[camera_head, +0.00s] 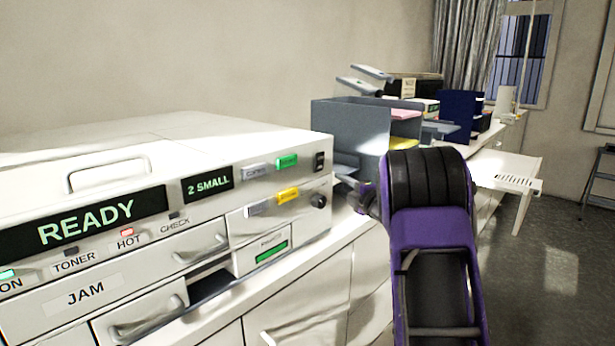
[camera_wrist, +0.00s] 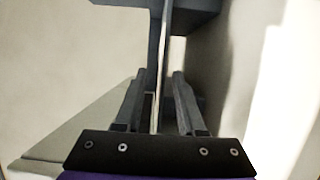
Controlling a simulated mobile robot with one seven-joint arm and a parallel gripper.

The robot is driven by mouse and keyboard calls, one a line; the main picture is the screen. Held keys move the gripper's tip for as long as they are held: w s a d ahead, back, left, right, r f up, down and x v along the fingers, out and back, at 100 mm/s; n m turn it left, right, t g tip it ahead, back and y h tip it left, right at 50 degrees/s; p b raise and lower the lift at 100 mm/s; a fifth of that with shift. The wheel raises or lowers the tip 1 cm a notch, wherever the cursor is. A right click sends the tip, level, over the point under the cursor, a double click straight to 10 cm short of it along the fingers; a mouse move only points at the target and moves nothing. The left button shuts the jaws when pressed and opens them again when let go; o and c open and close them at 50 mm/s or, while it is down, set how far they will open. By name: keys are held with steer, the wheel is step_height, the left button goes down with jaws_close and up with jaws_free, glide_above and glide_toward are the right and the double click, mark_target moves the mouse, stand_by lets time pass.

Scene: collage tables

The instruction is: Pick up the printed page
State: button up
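My gripper (camera_wrist: 157,82) shows in the wrist view with its two fingers apart. A thin pale strip (camera_wrist: 162,75) runs between them, beside a dark grey upright piece (camera_wrist: 154,45). The strip may be the printed page seen edge-on, but I cannot tell for sure. No contact between fingers and strip is visible. In the head view my gripper (camera_head: 365,200) is mostly hidden by my purple and black arm, close to the copier's right side. Dark grey trays (camera_head: 345,165) stick out there. No page can be made out clearly in the head view.
The white copier (camera_head: 170,150) reads READY and fills the left. A grey organizer (camera_head: 350,125) with coloured paper stands behind my gripper on the white counter (camera_head: 325,255). A blue binder (camera_head: 458,115) stands further back.

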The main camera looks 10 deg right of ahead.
steer(key=shift+w, duration=0.4)
steer(key=shift+c, duration=0.3)
jaws_close()
